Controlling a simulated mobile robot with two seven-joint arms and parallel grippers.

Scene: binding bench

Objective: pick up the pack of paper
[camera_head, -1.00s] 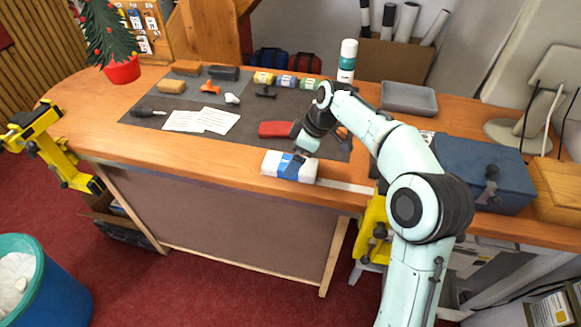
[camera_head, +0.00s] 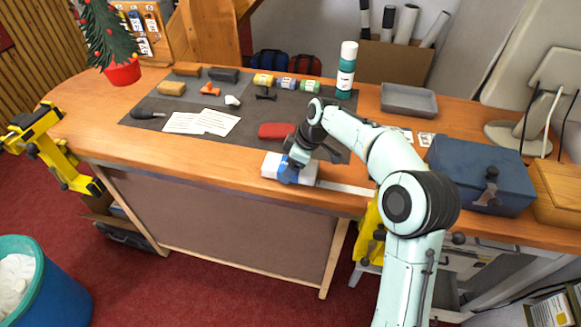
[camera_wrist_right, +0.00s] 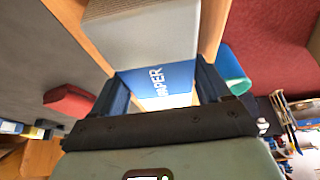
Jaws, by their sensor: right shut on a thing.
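The pack of paper (camera_head: 304,174) is a white block with a blue band, lying at the front edge of the wooden bench. In the right wrist view the right gripper (camera_wrist_right: 160,92) is shut on the pack. The head view does not show a clear gap between pack and bench. My left gripper is not in view.
A red object (camera_head: 276,130) lies behind the pack on the dark mat (camera_head: 150,122). White sheets (camera_head: 202,122), a grey tray (camera_head: 408,99), a green-and-white bottle (camera_head: 346,72) and a blue box (camera_head: 480,173) stand around. The bench front left of the pack is clear.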

